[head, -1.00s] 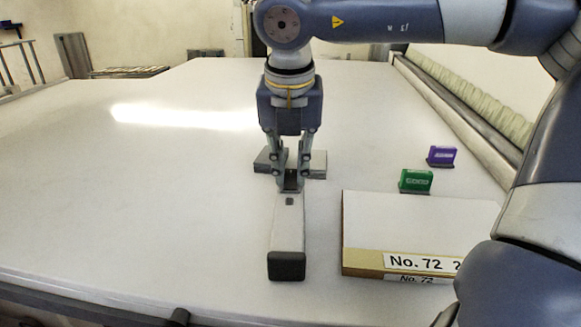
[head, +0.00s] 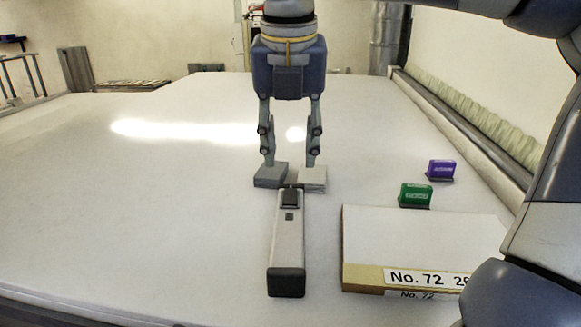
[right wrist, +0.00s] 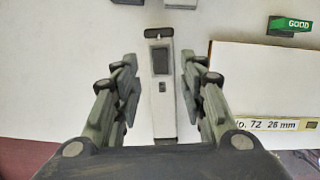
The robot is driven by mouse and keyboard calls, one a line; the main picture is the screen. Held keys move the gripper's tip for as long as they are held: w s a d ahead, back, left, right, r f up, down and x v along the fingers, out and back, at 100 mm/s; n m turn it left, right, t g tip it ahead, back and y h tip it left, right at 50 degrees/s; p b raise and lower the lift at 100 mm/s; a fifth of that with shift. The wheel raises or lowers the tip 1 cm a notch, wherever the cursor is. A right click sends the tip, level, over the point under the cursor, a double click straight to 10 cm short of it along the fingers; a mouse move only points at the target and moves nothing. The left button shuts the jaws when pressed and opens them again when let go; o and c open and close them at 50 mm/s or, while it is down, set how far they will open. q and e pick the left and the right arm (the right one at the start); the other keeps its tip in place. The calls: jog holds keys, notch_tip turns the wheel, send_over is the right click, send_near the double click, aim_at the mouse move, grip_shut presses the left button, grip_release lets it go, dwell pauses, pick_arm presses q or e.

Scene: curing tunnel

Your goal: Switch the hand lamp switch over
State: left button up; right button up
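The hand lamp (head: 287,245) lies on the white table, a long pale bar with a dark near end. Its dark switch (head: 290,198) sits on top near the far end, with a small dark square nearer to me. My left gripper is not in view.
A box labelled No. 72 (head: 420,235) is to the right, with a green stamp (head: 416,194) and a purple one (head: 441,169) behind. The left of the table is clear.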

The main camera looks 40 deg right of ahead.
jog(key=shift+v, duration=2.2)
jog(key=shift+f, duration=0.15)
